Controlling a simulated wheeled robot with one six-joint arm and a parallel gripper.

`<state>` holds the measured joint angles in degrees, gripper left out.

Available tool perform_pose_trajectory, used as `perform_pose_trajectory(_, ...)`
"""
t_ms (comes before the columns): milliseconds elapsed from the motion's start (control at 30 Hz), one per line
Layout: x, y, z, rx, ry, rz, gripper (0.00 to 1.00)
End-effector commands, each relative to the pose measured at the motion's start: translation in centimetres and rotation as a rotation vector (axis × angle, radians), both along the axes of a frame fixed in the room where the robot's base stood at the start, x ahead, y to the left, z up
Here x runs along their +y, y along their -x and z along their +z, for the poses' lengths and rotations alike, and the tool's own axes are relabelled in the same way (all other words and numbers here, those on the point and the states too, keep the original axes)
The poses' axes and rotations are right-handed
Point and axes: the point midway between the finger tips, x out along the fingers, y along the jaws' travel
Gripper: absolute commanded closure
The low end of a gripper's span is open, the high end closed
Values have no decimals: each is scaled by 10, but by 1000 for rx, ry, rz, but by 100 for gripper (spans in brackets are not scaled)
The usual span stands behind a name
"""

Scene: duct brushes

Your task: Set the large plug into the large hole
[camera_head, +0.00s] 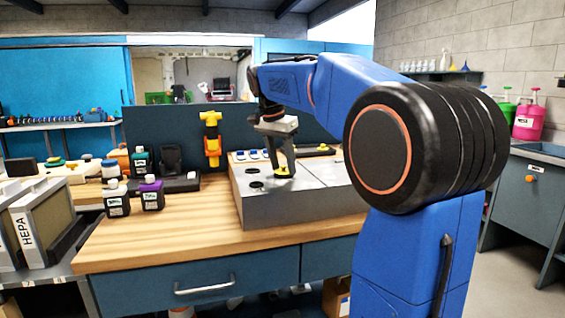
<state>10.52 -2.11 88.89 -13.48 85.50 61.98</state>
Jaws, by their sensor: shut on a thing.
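My gripper (283,165) points down over the grey metal box (268,207) on the wooden bench. It is shut on a small yellow and dark thing (283,171), which seems to be the large plug. The fingers hide part of it, and I cannot tell whether it touches the box top or is in a hole. Two dark round spots (256,184) show on the box top to the left of my gripper. They look like holes or fitted plugs; at this size I cannot tell which is the large hole.
Small blue-topped parts (253,155) line the back left of the box. A yellow-orange tool (211,139) stands behind it. A purple-capped bottle (151,195) and other bottles stand at the left. The front of the wooden bench (185,240) is clear.

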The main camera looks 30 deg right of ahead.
Motion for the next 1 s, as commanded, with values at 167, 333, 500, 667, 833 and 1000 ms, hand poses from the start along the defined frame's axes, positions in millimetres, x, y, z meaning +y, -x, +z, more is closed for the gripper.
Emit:
perform_pose_trajectory(167, 0, 0, -3, 0, 0, 0, 77)
perform_pose_trajectory(333, 0, 0, -3, 0, 0, 0, 49)
perform_pose_trajectory(500, 0, 0, -3, 0, 0, 0, 49)
perform_pose_trajectory(667, 2, 0, 4, -2, 0, 1, 49)
perform_pose_trajectory(833, 5, 1, 14, -1, 1, 0, 49)
perform_pose_trajectory(1000, 7, 2, 25, -1, 1, 0, 49)
